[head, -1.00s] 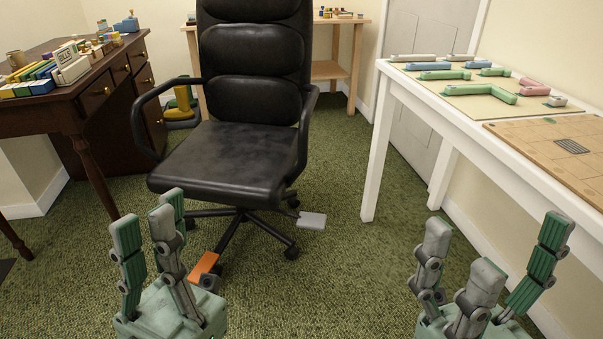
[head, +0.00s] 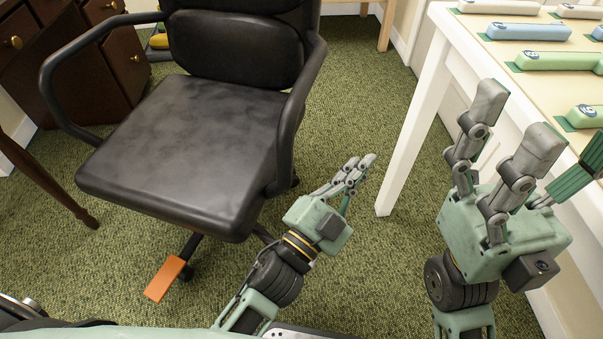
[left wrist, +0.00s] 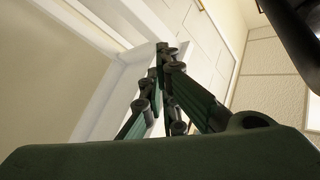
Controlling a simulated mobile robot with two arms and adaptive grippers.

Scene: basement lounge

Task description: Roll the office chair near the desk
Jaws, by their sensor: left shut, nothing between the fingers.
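The black office chair (head: 180,130) stands ahead of me at left centre, its seat and armrests close in the head view. An orange foot pad (head: 164,279) shows on its base below the seat. The brown wooden desk (head: 112,68) is at the left, behind the chair, only partly in view. My left gripper (head: 358,171) is shut and empty, just right of the chair's right armrest and apart from it. It also shows in the left wrist view (left wrist: 165,62) with its fingers together. My right gripper (head: 530,128) is open and empty, raised beside the white table.
The white table (head: 418,110), with several coloured blocks on it, stands close at the right. A wooden table leg (head: 385,25) shows at the back.

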